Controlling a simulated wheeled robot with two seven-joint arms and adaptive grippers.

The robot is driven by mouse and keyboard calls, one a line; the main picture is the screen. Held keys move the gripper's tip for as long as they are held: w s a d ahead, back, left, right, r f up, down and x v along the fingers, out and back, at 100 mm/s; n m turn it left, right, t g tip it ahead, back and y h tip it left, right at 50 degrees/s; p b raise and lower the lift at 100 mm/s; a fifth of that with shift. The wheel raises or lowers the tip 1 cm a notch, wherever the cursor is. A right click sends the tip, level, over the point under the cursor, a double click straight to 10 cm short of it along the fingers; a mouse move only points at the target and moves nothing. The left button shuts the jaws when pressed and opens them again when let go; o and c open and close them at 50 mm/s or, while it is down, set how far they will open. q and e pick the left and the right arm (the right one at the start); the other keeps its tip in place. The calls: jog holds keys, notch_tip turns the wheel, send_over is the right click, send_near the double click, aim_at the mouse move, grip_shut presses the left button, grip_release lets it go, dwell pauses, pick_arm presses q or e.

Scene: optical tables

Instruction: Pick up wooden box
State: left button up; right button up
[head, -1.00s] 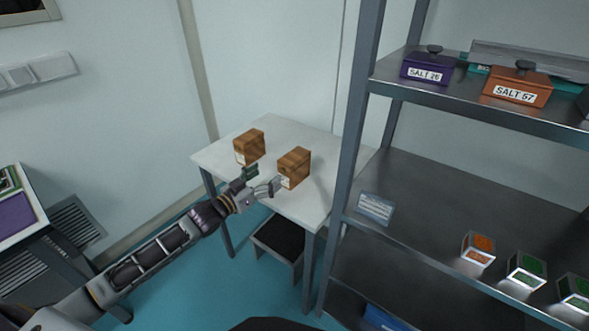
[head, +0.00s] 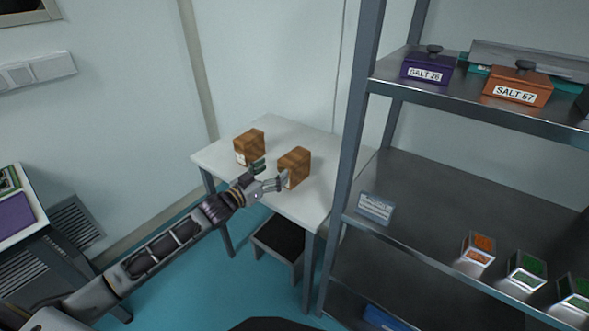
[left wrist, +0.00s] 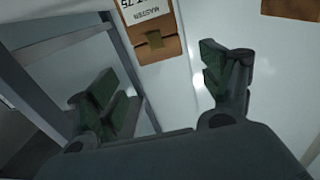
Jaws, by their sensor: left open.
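Two wooden boxes stand on the white table (head: 300,206). The near right box (head: 294,166) is beside my left gripper (head: 272,176), and the other box (head: 249,147) is farther back to the left. My left gripper is open and empty at the table's front edge, with one finger close to the near box's front. In the left wrist view, one box (left wrist: 149,44) with a white label shows ahead, between the open fingers (left wrist: 160,88) and beyond them. Another box (left wrist: 290,8) is cut off at the top right. My right gripper is not in view.
A metal shelf rack (head: 355,130) stands right of the table, holding a purple SALT 26 box (head: 428,67), an orange SALT 57 box (head: 517,84) and several small containers. A dark-topped stool (head: 279,238) is under the table. Another table (head: 20,222) is at the left.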

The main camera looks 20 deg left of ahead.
aim_at(292, 157)
pick_arm(q)
jog(key=shift+x, duration=2.65)
jog(key=shift+w, duration=0.15)
jog(key=shift+x, duration=2.5)
jog(key=shift+a+f, duration=0.1)
jog(key=shift+f, duration=0.05)
grip_shut()
